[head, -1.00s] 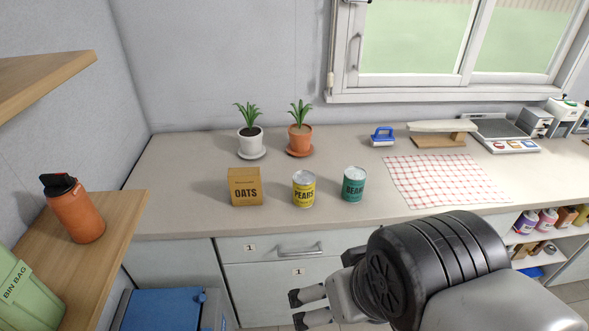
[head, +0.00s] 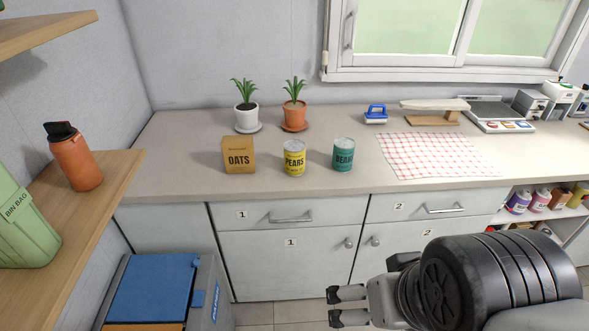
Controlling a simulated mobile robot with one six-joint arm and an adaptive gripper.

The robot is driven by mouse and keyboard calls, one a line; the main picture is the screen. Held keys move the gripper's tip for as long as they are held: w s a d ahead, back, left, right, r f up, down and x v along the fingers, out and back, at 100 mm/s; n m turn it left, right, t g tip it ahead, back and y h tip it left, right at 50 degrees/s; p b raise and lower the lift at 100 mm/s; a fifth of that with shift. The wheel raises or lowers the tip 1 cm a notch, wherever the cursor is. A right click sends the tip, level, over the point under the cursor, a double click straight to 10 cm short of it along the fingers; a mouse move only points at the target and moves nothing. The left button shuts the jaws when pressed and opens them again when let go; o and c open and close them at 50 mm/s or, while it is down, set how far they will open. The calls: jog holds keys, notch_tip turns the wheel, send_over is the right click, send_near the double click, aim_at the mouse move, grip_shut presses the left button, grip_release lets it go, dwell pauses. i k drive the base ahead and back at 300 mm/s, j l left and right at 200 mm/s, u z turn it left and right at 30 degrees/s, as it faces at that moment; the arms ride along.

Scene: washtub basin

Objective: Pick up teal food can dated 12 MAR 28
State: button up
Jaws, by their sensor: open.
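A teal can labelled BEANS (head: 344,155) stands upright on the counter, right of a yellow PEARS can (head: 294,158). I cannot read any date on it at this size. My gripper (head: 332,306) is open and empty at the bottom of the head view. It is in front of the cabinets, lower than the counter top and well apart from the teal can.
An OATS box (head: 238,156) stands left of the cans. A white-potted plant (head: 246,116) and an orange-potted plant (head: 294,114) stand behind. A checkered cloth (head: 437,156) lies to the right. The counter (head: 215,190) is clear before the cans.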

aim_at(344, 148)
jog(key=i+l+u, duration=0.25)
jog(key=i, duration=0.4)
jog(key=i+l+u, duration=0.3)
jog(key=i+l, duration=0.2)
jog(key=i, duration=0.05)
